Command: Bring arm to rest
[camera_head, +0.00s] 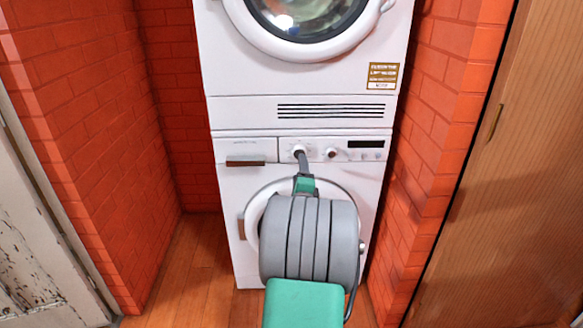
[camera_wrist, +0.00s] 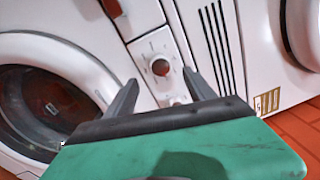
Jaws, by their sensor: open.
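My gripper (camera_wrist: 160,92) is open in the wrist view, its two dark fingers spread apart with nothing seen between them. Ahead of the fingers is the control panel (camera_wrist: 145,50) of the lower washing machine, with a round knob (camera_wrist: 161,67) showing in the gap. In the head view my arm reaches forward and up to the lower machine (camera_head: 228,185). My gripper (camera_head: 300,155) is in front of the panel at the left knob, mostly seen end-on. I cannot tell from these views whether a fingertip touches the knob or panel.
An upper machine (camera_head: 235,75) is stacked on the lower one. Red brick walls (camera_head: 95,110) (camera_head: 435,120) close in on both sides. A wooden door or panel (camera_head: 510,190) stands at right, and a worn white door (camera_head: 35,240) at left. Some wooden floor (camera_head: 190,270) is clear.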

